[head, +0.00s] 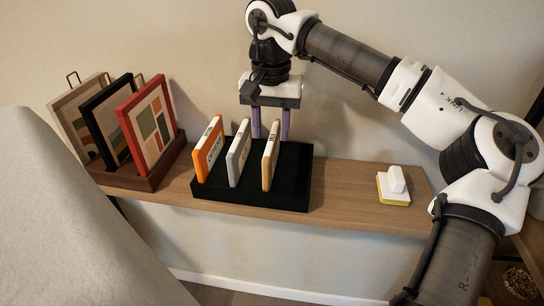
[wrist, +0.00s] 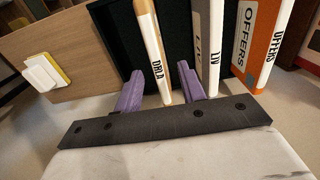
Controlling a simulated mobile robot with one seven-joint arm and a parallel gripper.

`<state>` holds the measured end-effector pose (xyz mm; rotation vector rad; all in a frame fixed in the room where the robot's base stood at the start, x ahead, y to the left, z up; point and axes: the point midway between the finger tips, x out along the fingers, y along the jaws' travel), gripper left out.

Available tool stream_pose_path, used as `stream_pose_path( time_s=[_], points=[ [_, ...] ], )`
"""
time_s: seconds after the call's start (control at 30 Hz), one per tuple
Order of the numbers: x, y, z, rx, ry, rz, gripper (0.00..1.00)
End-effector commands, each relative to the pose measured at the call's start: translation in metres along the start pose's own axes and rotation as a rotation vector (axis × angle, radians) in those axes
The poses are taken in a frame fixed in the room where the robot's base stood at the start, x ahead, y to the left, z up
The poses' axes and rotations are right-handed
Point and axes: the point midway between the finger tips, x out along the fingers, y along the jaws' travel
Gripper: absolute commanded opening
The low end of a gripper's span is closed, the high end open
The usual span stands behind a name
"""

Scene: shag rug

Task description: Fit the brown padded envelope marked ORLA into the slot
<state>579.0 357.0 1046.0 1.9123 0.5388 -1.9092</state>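The ORLA envelope (head: 271,156), tan with a pale edge, stands at the right of the group in the black slotted rack (head: 297,178). Its ORLA lettering shows on the edge in the wrist view (wrist: 153,45). Its lower end is hidden in the rack, so I cannot tell how deep it sits. My gripper (head: 271,135) points down at the rear of the rack, its purple fingers apart. In the wrist view the fingers (wrist: 162,88) lie either side of the envelope's near end, with a visible gap on each side.
A grey-white LIV item (head: 239,153) and an orange OFFERS item (head: 208,150) stand left of the envelope. A wooden rack of frames (head: 150,177) stands further left on the shelf (head: 345,188). A white-and-yellow block (head: 393,186) lies right, with bare shelf between. The wall is close behind.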

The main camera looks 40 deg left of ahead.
Motion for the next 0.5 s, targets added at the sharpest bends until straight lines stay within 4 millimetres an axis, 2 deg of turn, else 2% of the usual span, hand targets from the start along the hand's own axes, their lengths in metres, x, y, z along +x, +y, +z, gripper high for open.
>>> stream_pose_path(
  time_s=[0.3,0.5],
  points=[
    [0.043,0.002,0.002,-0.001,-0.003,0.000,0.40],
    [0.049,0.001,0.002,0.000,0.000,-0.001,0.40]
  ],
)
